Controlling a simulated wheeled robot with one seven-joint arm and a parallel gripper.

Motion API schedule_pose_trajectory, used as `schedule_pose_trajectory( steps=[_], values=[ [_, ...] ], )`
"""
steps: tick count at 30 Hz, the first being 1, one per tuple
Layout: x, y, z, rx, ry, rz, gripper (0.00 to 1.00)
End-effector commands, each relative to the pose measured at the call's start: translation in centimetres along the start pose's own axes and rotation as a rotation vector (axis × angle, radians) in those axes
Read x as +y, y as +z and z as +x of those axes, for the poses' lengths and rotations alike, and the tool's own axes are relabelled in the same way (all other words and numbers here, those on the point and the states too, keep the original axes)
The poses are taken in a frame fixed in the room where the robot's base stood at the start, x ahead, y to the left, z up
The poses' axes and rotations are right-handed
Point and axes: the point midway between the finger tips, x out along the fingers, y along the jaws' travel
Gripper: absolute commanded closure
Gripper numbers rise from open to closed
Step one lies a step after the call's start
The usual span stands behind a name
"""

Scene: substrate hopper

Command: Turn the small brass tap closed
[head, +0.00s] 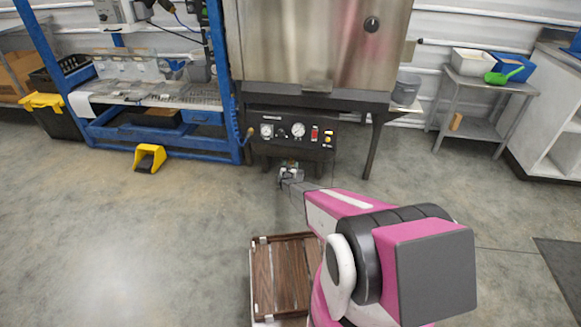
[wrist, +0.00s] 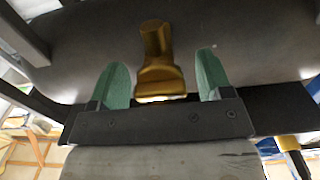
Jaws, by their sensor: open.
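In the wrist view, a small brass tap (wrist: 157,62) stands out from a dark grey surface, between the two green fingertips of my gripper (wrist: 161,82). The fingers are apart, with a gap on each side of the brass piece. No contact shows. In the head view, my gripper (head: 290,172) is small and low in front of the black control panel (head: 296,132) under the steel hopper. The small tap cannot be made out there. Another brass-coloured fitting (head: 250,133) shows at the panel's left edge.
The steel hopper (head: 310,40) stands on dark legs around the panel. A metal side table (head: 480,95) stands at right. The floor between is clear.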

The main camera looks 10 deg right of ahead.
Motion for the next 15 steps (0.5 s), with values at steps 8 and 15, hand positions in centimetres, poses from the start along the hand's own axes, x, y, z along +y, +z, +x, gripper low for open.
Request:
schedule_pose_trajectory(
  steps=[8,15],
  values=[
    [-0.01,-0.03,0.06,0.000,-0.001,0.000,0.41],
    [-0.02,-0.04,0.05,0.000,0.000,0.001,0.77]
  ],
)
